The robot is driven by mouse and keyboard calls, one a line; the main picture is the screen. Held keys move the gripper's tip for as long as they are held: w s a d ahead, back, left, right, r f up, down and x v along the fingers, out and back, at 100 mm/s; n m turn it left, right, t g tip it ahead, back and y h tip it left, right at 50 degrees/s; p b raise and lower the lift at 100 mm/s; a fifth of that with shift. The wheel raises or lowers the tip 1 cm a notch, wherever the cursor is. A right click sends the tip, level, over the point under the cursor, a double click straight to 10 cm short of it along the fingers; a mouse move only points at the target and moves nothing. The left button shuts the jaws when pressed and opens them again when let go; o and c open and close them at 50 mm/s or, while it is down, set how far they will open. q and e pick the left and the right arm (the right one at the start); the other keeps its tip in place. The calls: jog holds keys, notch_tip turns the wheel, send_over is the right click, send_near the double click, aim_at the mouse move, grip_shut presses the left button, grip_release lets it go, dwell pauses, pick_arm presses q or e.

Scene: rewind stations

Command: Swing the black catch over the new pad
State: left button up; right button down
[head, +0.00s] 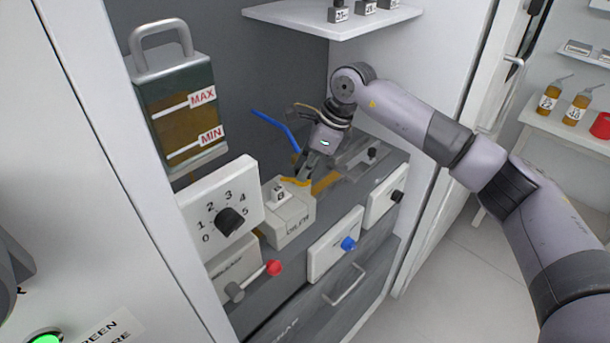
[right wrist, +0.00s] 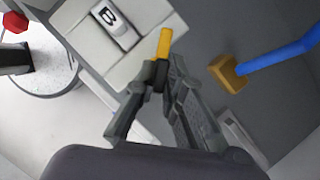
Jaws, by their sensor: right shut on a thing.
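My right gripper (head: 303,176) reaches down into the cabinet, at the back right corner of a white box (head: 290,226). In the right wrist view its fingers (right wrist: 158,88) are closed on a small dark piece, which looks like the black catch (right wrist: 159,72). A yellow strip (right wrist: 164,42), perhaps the pad, sticks out just beyond the fingertips against the white box (right wrist: 148,16). Yellow also shows by the fingertips in the head view. The fingers hide part of the catch, and I cannot tell whether it lies over the strip. My left gripper is out of view.
A blue handle (head: 270,121) with a yellow-orange block (right wrist: 228,72) at its end is beside the gripper. A MAX/MIN tank (head: 178,108) and numbered dial (head: 220,207) stand left. A red-knobbed lever (head: 274,267) and blue-knob panel (head: 335,243) are in front. A shelf (head: 330,18) overhangs.

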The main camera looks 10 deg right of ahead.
jog(key=n+g+b, duration=0.1)
jog(key=n, duration=0.1)
jog(key=shift+w+n, duration=0.15)
jog(key=shift+n, duration=0.25)
jog(key=n+g, duration=0.1)
jog(key=n, duration=0.1)
jog(key=shift+n+b, duration=0.35)
jog(key=shift+n, duration=0.05)
jog(key=n+g, duration=0.1)
jog(key=n, duration=0.1)
jog(key=n+g, duration=0.1)
jog(key=n, duration=0.1)
jog(key=shift+w+n+h, duration=0.15)
jog(key=shift+n+h, duration=0.15)
jog(key=shift+n, duration=0.4)
jog(key=c, duration=1.7)
grip_release()
jog(key=shift+o, duration=0.2)
